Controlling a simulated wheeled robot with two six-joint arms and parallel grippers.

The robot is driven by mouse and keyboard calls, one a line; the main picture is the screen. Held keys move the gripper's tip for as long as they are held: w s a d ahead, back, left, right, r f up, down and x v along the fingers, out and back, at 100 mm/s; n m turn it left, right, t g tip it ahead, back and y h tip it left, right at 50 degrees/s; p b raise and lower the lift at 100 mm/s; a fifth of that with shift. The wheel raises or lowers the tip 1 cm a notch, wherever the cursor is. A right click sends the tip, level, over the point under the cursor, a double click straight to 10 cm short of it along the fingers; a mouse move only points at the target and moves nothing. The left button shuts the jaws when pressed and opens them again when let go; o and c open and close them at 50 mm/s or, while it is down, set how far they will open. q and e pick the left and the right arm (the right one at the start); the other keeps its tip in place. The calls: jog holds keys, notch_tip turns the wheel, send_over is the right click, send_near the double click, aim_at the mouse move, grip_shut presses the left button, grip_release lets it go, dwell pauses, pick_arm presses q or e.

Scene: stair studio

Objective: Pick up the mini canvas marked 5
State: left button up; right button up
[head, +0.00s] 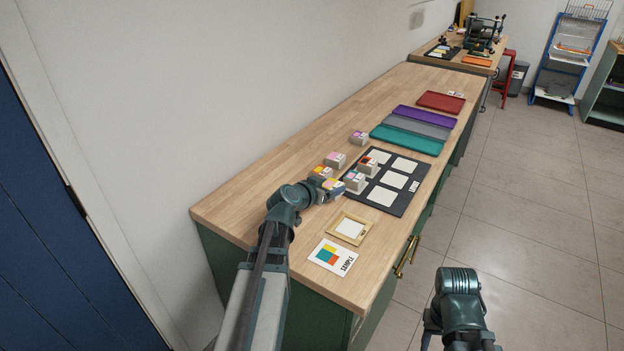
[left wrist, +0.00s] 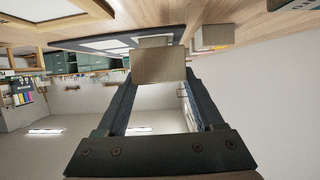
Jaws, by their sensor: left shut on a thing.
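Several small pale blocks, the mini canvases, with coloured tops stand in a loose group on the wooden counter. One sits at the back (head: 358,137), one in the middle (head: 335,160), one left of that (head: 320,171), and two on the dark mat (head: 355,181) (head: 367,165). The numbers on them are too small to read. My left gripper (head: 328,192) is at the near left of the group. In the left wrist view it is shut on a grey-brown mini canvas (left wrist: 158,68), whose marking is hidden. My right arm shows at the bottom right; its fingers do not show.
The dark mat (head: 408,199) has white rectangles. A wooden frame (head: 350,228) and a sample card (head: 333,258) lie at the near end. Teal, grey and purple strips and a red tray (head: 440,102) lie farther back. A wall runs along the left; the floor is clear at right.

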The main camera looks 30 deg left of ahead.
pick_arm(q)
jog(key=d, duration=0.6)
jog(key=shift+s+d+r, duration=0.2)
jog(key=shift+s+r, duration=0.1)
jog(key=shift+p, duration=0.3)
